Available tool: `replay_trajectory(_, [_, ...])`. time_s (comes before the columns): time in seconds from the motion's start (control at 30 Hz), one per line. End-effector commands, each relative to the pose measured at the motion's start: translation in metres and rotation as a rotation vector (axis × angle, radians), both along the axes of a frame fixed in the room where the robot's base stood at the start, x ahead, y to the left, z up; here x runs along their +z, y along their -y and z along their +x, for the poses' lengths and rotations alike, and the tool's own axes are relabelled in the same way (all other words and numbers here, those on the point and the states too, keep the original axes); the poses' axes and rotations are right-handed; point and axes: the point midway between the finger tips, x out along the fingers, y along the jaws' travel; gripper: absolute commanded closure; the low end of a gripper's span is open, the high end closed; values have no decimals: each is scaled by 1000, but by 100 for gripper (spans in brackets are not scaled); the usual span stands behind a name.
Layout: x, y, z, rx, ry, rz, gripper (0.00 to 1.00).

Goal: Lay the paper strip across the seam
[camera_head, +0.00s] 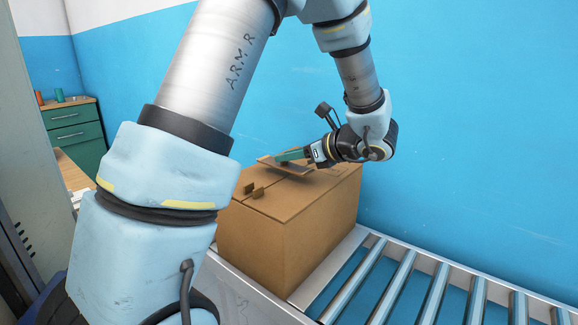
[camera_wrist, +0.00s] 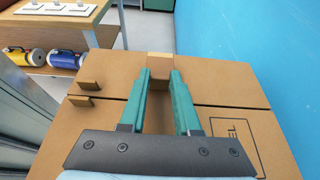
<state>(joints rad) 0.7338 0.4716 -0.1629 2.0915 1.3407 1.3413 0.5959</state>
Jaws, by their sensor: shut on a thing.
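My gripper (camera_head: 281,156) has green fingers, which also show in the wrist view (camera_wrist: 160,76). It is shut on the brown paper strip (camera_wrist: 160,60), whose far end sticks out beyond the fingertips. In the head view the strip (camera_head: 268,161) appears flat at the top of the cardboard box (camera_head: 262,246). I cannot tell whether it touches the box. The seam (camera_wrist: 228,106) runs left to right across the box top in the wrist view. The fingers partly hide the strip and the middle of the seam.
Two small brown tabs (camera_wrist: 88,85) stand up on the box top, left of my gripper. The box rests on a roller conveyor (camera_head: 405,272) beside a blue wall (camera_head: 470,130). A wooden bench (camera_wrist: 106,18) with cylinders below and a green drawer cabinet (camera_head: 75,128) stand left.

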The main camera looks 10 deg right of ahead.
Motion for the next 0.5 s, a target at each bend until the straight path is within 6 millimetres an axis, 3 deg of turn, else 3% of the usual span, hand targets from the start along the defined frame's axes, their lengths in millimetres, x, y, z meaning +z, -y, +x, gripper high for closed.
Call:
replay_trajectory(0.2, [-27,0,0,0,-2,2,100])
replay_trajectory(0.5, [-29,0,0,0,0,0,100])
